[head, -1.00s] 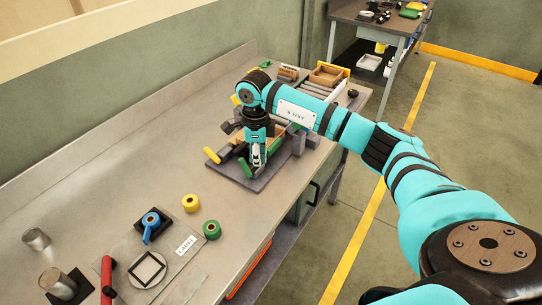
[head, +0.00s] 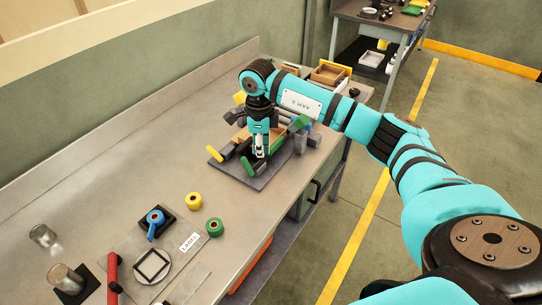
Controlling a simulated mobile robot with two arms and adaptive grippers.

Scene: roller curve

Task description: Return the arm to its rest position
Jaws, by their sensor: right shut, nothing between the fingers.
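My right arm (head: 372,127) reaches in from the lower right over the workbench. Its gripper (head: 261,154) points down above the dark fixture plate (head: 247,174). The fingers are shut with nothing between them. Beside the gripper on the plate are a yellow-ended handle (head: 214,153) and a green-ended handle (head: 246,165). The wrist hides part of the fixture behind it. My left gripper is not in view.
The workbench (head: 120,186) has a bare stretch left of the fixture. A wooden box (head: 328,75) stands at the bench's far end.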

